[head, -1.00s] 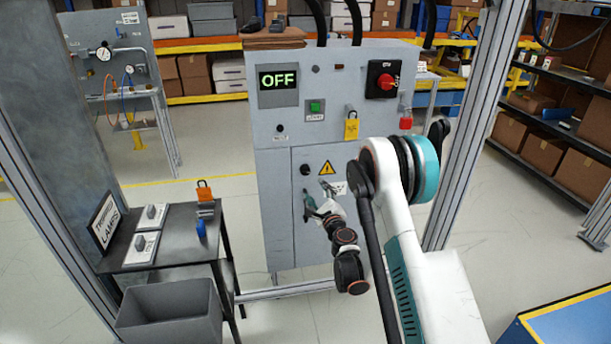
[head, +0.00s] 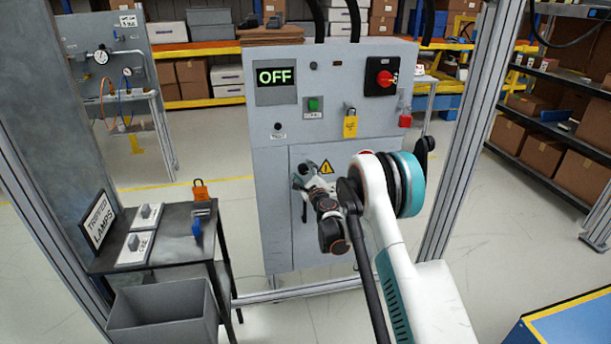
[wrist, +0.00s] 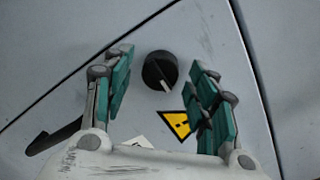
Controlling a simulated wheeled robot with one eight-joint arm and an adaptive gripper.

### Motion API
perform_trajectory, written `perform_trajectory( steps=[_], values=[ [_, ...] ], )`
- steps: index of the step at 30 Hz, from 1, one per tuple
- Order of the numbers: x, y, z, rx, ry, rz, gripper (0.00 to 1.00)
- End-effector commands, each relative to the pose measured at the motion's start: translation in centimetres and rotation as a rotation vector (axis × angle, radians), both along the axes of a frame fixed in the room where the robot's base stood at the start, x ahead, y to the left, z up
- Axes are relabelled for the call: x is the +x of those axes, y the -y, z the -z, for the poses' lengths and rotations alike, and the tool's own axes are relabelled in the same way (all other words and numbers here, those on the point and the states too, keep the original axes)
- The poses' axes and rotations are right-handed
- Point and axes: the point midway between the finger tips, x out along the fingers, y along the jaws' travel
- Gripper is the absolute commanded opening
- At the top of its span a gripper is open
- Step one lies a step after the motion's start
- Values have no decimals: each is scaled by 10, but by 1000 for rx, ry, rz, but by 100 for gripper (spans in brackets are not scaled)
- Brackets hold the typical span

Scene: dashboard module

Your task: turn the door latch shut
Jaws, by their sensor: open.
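The door latch (wrist: 160,71) is a round black knob with a white line, on the grey cabinet door (wrist: 120,115) in the wrist view. My gripper (wrist: 162,82) is open, with one teal-padded finger on each side of the latch. The fingers look apart from the knob; the exact depth gap cannot be told. In the head view my gripper (head: 303,178) is at the upper left of the cabinet door (head: 290,235), and it hides the latch there. The black door handle (wrist: 53,137) shows at the lower left in the wrist view, behind the left finger.
A yellow warning triangle (head: 327,167) is beside my gripper. Above are an OFF display (head: 277,78), a green button (head: 313,104), a yellow padlock (head: 350,124) and a red rotary switch (head: 385,78). A black side table (head: 175,243) stands left. Floor in front is clear.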

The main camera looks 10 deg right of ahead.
Motion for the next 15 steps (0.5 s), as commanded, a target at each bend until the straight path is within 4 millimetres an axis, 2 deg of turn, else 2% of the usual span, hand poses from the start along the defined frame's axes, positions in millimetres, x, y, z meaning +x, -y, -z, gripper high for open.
perform_trajectory(
  steps=[4,10,15],
  values=[
    [0,0,0,0,0,0,53],
    [0,0,0,0,0,0,9],
    [0,0,0,-1,0,0,9]
  ],
)
